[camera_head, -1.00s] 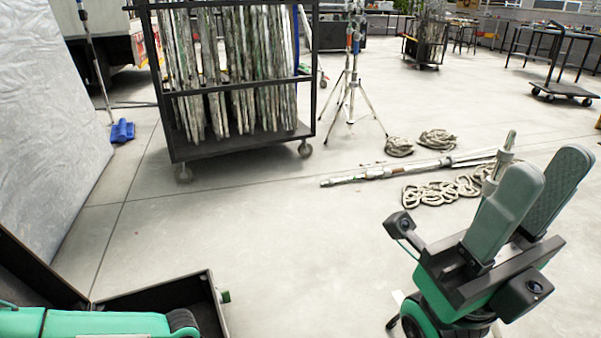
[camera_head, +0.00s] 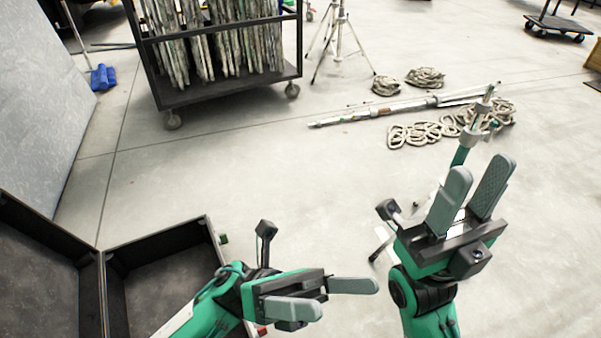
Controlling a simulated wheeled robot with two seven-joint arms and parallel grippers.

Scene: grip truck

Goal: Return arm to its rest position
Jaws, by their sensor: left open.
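My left gripper (camera_head: 347,297) is at the bottom middle, its two grey fingers spread apart and pointing right. Nothing shows between them. Its green arm comes in from the bottom, beside the open black case (camera_head: 207,226). My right gripper (camera_head: 482,172) is at the right, fingers pointing up and apart, with no object visible between them. A stand with a metal upright (camera_head: 474,135) rises just behind the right gripper. The gripper hides much of the stand, and I cannot tell whether they touch.
A black cart (camera_head: 215,92) with upright panels stands at the back left. A pole (camera_head: 375,115) and coiled ropes (camera_head: 420,135) lie on the floor, near a tripod (camera_head: 340,45). A grey panel (camera_head: 40,100) stands at left. The middle floor is clear.

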